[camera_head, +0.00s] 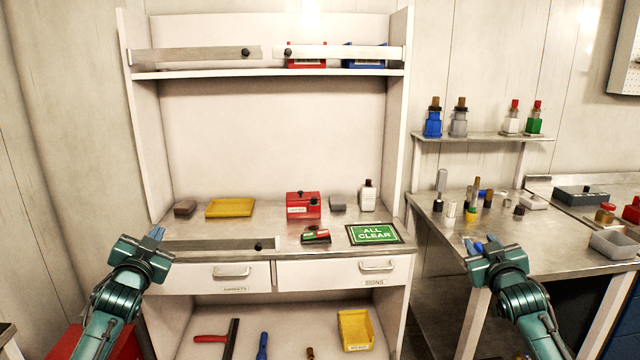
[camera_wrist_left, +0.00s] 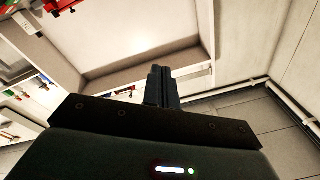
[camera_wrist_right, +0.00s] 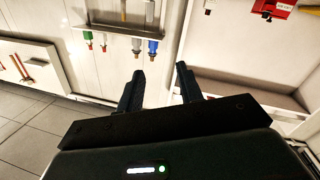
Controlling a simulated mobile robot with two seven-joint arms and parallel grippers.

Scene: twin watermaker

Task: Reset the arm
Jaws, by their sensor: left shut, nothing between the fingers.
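My left gripper (camera_head: 156,236) is raised in front of the left side of the white workbench (camera_head: 215,286). In the left wrist view its fingers (camera_wrist_left: 161,72) are together with nothing between them. My right gripper (camera_head: 484,246) is raised at the right, in front of the metal side table (camera_head: 580,254). In the right wrist view its two fingers (camera_wrist_right: 160,78) are apart and the gap is empty. Both forearms point up and forward from the bottom of the head view.
Several small items stand on the side table. A yellow bin (camera_head: 356,330) and tools lie on the lower shelf.

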